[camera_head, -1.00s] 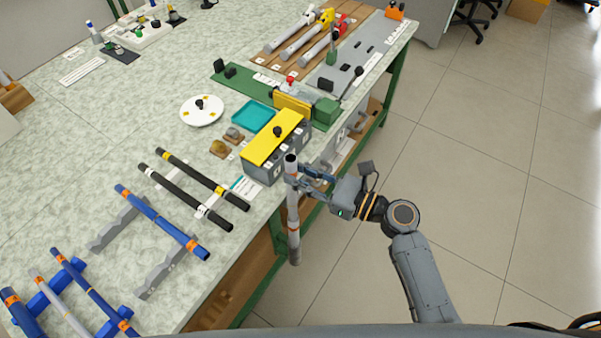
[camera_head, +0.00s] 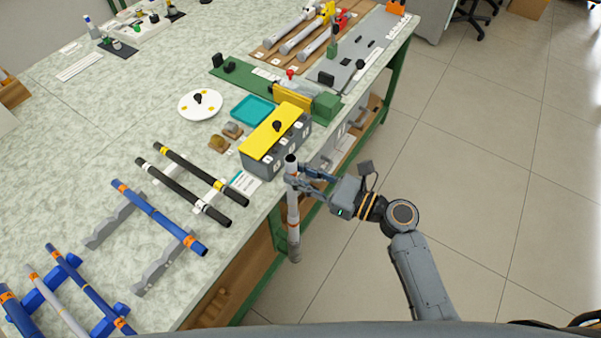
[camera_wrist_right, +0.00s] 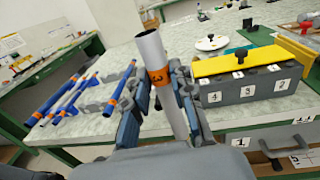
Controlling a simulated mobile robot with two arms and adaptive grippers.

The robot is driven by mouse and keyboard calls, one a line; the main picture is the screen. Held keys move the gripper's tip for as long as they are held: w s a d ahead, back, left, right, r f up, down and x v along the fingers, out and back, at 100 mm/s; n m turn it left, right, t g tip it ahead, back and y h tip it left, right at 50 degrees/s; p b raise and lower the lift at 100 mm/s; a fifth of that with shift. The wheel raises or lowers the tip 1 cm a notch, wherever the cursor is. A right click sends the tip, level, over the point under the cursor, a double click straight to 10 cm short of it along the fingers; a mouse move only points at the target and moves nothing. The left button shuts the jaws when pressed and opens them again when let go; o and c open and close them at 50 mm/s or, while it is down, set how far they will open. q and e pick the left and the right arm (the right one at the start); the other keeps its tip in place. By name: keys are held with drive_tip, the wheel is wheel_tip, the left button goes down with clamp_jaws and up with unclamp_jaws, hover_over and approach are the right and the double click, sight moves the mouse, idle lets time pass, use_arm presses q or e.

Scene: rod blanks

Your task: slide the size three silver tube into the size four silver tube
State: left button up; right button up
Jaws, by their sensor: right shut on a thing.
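A silver tube (camera_head: 292,215) hangs upright in my right gripper (camera_head: 292,180), beyond the table's front edge and over the floor. The gripper is shut around its upper part, and its open top shows above the fingers. In the right wrist view the tube (camera_wrist_right: 150,50) leans slightly and bears an orange band with a dark mark, possibly a 3, between the fingers (camera_wrist_right: 160,90). Another silver tube (camera_head: 50,297) with an orange band lies across blue supports at the lower left; its size is not readable. My left gripper is out of view.
A grey numbered box with a yellow lid (camera_head: 268,135) stands close behind the held tube. Black rods (camera_head: 182,190) and a blue rod (camera_head: 155,213) lie on supports to the left. Three more silver tubes (camera_head: 300,40) lie on a brown board at the back.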

wheel_tip(320, 180, down, 6)
drive_tip(key=b, duration=0.5)
drive_tip(key=shift+f, duration=0.25)
idle(1.5)
drive_tip(key=o, duration=0.9)
drive_tip(key=shift+o, duration=0.2)
drive_tip(key=v, duration=1.2)
